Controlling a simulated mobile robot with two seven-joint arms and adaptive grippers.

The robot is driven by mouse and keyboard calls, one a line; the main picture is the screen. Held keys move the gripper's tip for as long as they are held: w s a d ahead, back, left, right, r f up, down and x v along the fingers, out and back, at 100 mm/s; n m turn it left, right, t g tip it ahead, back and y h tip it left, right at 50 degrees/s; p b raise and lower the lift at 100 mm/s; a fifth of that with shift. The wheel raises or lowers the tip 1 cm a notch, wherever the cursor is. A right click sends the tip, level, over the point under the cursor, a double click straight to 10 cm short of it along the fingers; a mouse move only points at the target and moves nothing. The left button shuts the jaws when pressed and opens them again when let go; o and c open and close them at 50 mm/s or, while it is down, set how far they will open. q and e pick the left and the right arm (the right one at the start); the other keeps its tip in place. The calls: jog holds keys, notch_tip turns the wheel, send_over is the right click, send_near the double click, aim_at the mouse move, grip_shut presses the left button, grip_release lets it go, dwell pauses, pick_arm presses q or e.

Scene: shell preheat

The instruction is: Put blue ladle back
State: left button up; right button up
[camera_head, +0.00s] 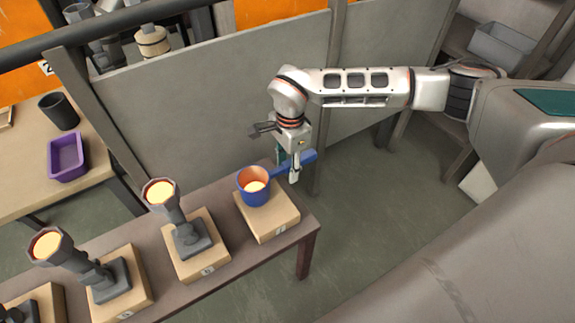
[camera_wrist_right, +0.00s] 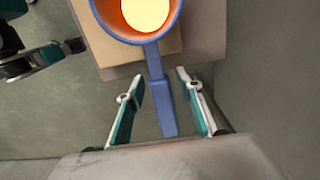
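The blue ladle (camera_head: 254,198) has an orange inside and a pale yellow, glowing content. It is upright over the rightmost wooden block, and its handle points right and back. My right gripper (camera_head: 289,166) is at the handle, pointing down. In the right wrist view the ladle's cup (camera_wrist_right: 154,35) is at the top and its handle runs between the two fingers of my right gripper (camera_wrist_right: 160,75). The fingers are open, with a gap on each side of the handle. My left gripper cannot be made out in the head view.
The wooden block (camera_head: 266,221) stands at the right end of a brown bench (camera_head: 307,228). Grey tilted holders with glowing cups (camera_head: 160,193) stand on blocks to its left. A grey panel (camera_head: 215,100) rises behind. A purple tray (camera_head: 66,157) sits on the left table.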

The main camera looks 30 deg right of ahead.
jog(key=shift+r, duration=0.15)
notch_tip(320, 180, up, 6)
jog(key=shift+w+d+r+p, duration=0.1)
jog(key=shift+w+p, duration=0.05)
jog(key=shift+p, duration=0.7)
pick_arm(q)
jog(key=shift+s+a+f+p, duration=0.35)
jog(key=shift+s+a+p, duration=0.15)
jog(key=shift+s+p, duration=0.25)
pick_arm(e)
notch_tip(320, 180, up, 6)
jog(key=shift+d+f, duration=0.1)
jog(key=shift+d, duration=0.05)
pick_arm(q)
jog(key=shift+r, duration=0.1)
